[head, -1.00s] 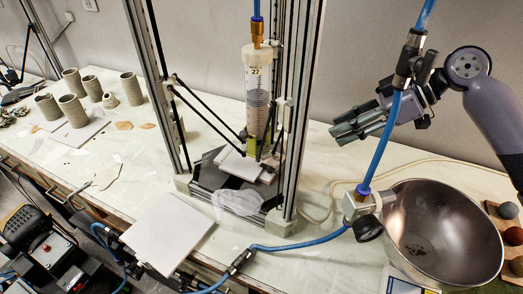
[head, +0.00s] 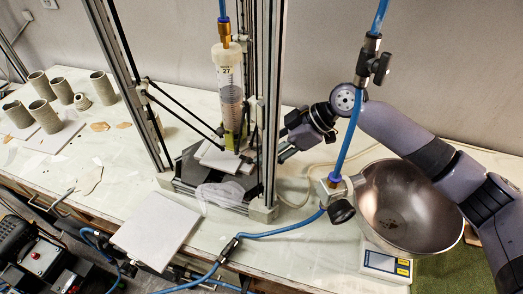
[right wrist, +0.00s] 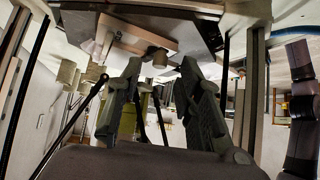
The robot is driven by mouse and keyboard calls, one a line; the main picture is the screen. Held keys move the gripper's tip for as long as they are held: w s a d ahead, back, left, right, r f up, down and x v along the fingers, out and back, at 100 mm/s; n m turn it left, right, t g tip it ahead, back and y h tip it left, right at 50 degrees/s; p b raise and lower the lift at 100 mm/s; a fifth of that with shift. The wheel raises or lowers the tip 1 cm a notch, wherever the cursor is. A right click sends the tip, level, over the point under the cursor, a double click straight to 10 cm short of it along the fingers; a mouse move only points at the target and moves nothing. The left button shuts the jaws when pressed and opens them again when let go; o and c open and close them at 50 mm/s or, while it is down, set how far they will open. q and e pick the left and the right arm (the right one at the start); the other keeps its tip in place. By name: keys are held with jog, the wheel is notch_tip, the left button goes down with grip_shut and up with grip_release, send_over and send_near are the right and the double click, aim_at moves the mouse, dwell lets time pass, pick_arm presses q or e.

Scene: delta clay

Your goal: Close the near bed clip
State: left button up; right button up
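The printer bed (head: 186,167) is a dark platform between the frame posts, with a pale square plate (head: 218,158) on it. I cannot clearly make out the near bed clip; small dark parts show at the plate's right edge. My right gripper (head: 284,152) is just right of the printer's right front post, pointing left toward the bed and partly hidden by the post. In the right wrist view its two fingers (right wrist: 163,85) are apart with nothing between them, and the bed's underside or edge (right wrist: 130,35) shows above them. Dark parts that may be my left gripper show beneath a white slab (head: 156,230).
The printer's right post (head: 270,110) and the clay tube (head: 228,85) stand close to my right gripper. A blue hose (head: 350,130) hangs before my right arm. A steel bowl (head: 405,215) sits on a scale (head: 385,263). Grey clay cups (head: 42,87) stand at the left.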

aim_at(250, 159)
jog(key=shift+x, duration=1.2)
jog(key=shift+c, duration=0.5)
grip_shut()
